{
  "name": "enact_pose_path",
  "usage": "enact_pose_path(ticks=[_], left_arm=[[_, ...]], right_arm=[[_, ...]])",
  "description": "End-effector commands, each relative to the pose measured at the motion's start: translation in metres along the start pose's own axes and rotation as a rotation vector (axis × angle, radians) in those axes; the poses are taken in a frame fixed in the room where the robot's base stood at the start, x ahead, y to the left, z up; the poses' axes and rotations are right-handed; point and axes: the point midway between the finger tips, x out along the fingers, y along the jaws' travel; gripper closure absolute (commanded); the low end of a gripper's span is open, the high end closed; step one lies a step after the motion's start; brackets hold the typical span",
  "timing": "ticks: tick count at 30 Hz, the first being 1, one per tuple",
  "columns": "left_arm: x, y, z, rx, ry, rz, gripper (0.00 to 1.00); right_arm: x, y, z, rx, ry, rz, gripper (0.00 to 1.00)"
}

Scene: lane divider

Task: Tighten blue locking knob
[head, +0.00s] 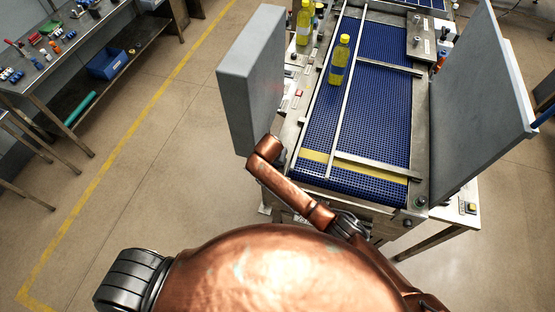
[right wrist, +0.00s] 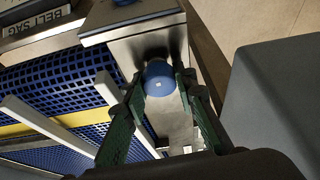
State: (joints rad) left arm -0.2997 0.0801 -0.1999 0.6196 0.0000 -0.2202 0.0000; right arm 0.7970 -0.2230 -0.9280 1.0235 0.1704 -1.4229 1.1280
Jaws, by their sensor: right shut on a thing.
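The blue knob (right wrist: 160,78) shows in the right wrist view on a steel bracket at the side of the blue belt. My right gripper (right wrist: 162,88) has its green-padded fingers on either side of the knob and is shut on it. The gripper's base hides the lower part of that view. In the head view I cannot make out the knob or the right gripper's fingers; my copper arm covers the near end of the conveyor. My left gripper is not in view.
The conveyor's blue belt (head: 380,103) carries a yellow bottle (head: 340,62) beside a thin lane rail (head: 350,70). Grey panels stand at the left (head: 250,80) and right (head: 477,100). A workbench (head: 75,45) with small parts is at far left. Floor between is clear.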

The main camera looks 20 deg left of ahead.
Motion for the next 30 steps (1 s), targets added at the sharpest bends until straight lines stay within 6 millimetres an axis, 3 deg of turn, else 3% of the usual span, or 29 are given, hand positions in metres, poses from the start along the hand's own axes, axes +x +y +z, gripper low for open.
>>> enact_pose_path(ticks=[20,21,28,30], left_arm=[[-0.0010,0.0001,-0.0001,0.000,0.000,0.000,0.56],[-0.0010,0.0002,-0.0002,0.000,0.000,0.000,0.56],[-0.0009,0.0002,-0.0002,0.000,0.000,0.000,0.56],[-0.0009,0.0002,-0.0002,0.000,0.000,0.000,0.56]], right_arm=[[-0.0019,-0.0013,-0.0021,0.052,0.005,0.019,0.98],[-0.0020,-0.0013,-0.0022,0.051,0.005,0.019,0.72],[-0.0011,-0.0008,-0.0013,0.051,0.003,0.020,0.56],[-0.0009,-0.0006,-0.0011,0.051,0.002,0.020,0.56]])
